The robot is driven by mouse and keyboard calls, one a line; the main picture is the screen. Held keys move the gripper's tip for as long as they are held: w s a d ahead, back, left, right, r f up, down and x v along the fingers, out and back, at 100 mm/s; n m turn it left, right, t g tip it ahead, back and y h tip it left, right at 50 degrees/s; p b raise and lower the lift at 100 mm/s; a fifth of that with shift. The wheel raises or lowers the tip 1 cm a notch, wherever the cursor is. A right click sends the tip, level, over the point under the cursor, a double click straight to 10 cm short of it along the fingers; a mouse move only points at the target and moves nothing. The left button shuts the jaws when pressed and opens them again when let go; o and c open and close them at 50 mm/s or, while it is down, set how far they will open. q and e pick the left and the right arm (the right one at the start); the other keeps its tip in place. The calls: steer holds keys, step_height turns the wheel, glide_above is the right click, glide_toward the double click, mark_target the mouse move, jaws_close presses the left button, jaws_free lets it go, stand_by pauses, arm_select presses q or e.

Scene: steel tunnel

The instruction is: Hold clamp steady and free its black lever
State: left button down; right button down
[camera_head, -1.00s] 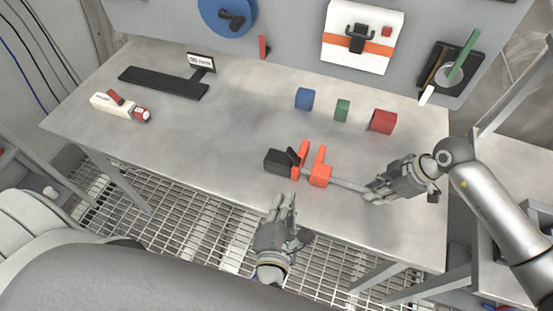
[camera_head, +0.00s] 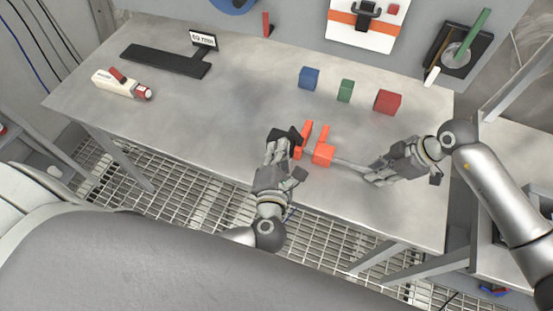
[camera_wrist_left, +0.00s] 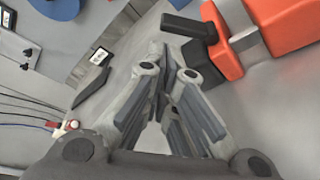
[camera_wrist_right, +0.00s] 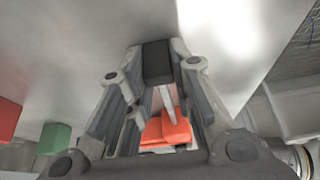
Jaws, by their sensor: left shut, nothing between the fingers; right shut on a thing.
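The clamp (camera_head: 323,154) lies on the steel table near its front edge, with orange jaws and a thin grey bar (camera_head: 348,163) reaching right. Its black handle and lever part (camera_head: 287,134) is at the left end, partly hidden by my left gripper; it also shows in the left wrist view (camera_wrist_left: 190,27). My left gripper (camera_head: 276,147) is shut and empty, its fingertips close beside the black part; I cannot tell if they touch. My right gripper (camera_head: 372,174) is shut on the bar's right end. In the right wrist view, the bar runs from the fingers to the orange jaws (camera_wrist_right: 168,130).
Blue (camera_head: 309,78), green (camera_head: 345,90) and red (camera_head: 387,102) blocks stand behind the clamp. A white-and-red bottle-like tool (camera_head: 120,85) and a black stand (camera_head: 165,61) with a display are at the left. The middle left of the table is clear.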

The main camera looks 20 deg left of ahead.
arm_select(q)
steer(key=shift+x, duration=1.7)
steer(key=shift+d+r+m, duration=0.15)
steer(key=shift+r+m, duration=0.1)
steer(key=shift+m, duration=0.35)
steer(key=m, duration=0.1)
steer(key=m+t+y, duration=0.1)
steer(key=shift+d+r+m, duration=0.25)
steer(key=shift+r+m, duration=0.05)
steer(key=shift+r, duration=0.05)
steer(key=shift+d+r+m, duration=0.15)
steer(key=shift+d+m, duration=0.05)
steer(key=shift+m, duration=0.3)
steer(key=shift+d+r, duration=0.25)
steer(key=s+d+m, duration=0.1)
steer(key=s, duration=0.2)
steer(key=s+d+m+t, duration=0.1)
steer(key=s+d, duration=0.1)
steer(key=s, duration=0.1)
steer(key=s+d+f+m, duration=0.1)
steer(key=s+m, duration=0.1)
steer(key=s, duration=0.1)
steer(key=shift+s+d+t+y, duration=0.15)
steer(key=shift+s+t+y, duration=0.1)
steer(key=shift+t+y, duration=0.15)
